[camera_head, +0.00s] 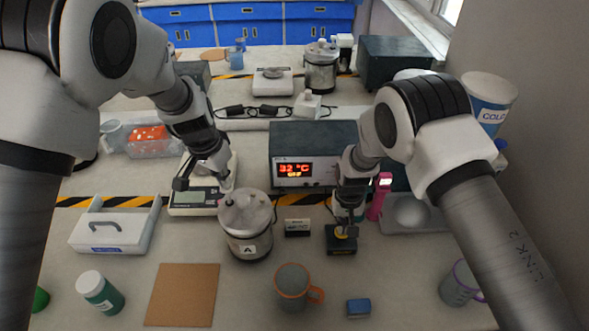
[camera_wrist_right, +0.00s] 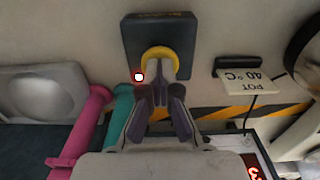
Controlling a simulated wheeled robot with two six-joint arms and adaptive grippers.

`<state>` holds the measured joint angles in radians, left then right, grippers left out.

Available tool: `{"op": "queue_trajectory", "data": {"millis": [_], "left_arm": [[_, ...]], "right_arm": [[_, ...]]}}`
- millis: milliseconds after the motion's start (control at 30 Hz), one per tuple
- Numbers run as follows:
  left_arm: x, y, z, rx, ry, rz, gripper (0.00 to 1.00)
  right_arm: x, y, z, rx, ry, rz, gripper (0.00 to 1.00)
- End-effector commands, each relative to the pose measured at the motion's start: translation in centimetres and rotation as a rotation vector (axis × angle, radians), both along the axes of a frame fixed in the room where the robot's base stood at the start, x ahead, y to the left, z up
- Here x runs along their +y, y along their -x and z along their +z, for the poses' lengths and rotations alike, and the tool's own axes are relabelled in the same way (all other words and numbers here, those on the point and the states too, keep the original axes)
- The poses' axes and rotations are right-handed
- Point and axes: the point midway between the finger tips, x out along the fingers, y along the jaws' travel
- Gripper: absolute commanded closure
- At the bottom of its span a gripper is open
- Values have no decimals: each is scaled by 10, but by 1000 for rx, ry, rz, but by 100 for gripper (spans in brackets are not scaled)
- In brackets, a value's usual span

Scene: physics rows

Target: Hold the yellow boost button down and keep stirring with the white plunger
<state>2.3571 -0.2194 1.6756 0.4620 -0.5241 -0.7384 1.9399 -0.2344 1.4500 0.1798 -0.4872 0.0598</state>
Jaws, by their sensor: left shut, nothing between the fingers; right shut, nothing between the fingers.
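The yellow boost button (camera_wrist_right: 146,54) sits on a dark square box (camera_wrist_right: 131,30); the box also shows in the head view (camera_head: 341,247). My right gripper (camera_wrist_right: 163,74) is shut, with its fingertips over the button; whether they press it down I cannot tell. In the head view my right gripper (camera_head: 346,231) is above the box. A metal pot marked A (camera_head: 248,243) stands left of it. A small white plunger top (camera_head: 229,202) appears at its lid. My left gripper (camera_head: 227,188) is shut just above the lid; contact with the plunger is unclear.
A heater box (camera_head: 318,140) behind reads 32 °C and OFF. A small POT 40 °C sign (camera_head: 297,227) stands between pot and button box. A mug (camera_head: 292,286), blue block (camera_head: 358,307) and cork mat (camera_head: 182,295) lie in front. A pink-handled item (camera_head: 379,196) stands close right of my right gripper.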

Motion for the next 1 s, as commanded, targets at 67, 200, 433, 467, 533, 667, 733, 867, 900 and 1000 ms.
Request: {"op": "queue_trajectory", "data": {"millis": [67,200,433,467,533,667,733,867,900,1000], "left_arm": [[0,0,0,0,0,0,100],[0,0,-1,0,0,0,100],[0,0,-12,1,0,0,100],[0,0,-13,1,0,0,100],[0,0,-17,1,-1,-1,100],[0,0,-24,1,0,0,100],[0,0,-27,1,0,0,100],[0,0,-33,1,1,1,100],[0,0,-36,1,1,1,100],[0,0,-41,1,0,0,100]], "right_arm": [[0,0,0,1,0,0,100],[0,0,-1,1,0,0,100],[0,0,-1,1,0,0,100],[0,0,-1,1,0,0,100],[0,0,-1,1,0,0,100],[0,0,-1,1,0,0,100],[0,0,-1,1,0,0,100],[0,0,-1,1,0,0,100],[0,0,-1,1,0,0,100],[0,0,-1,1,0,0,100]]}}
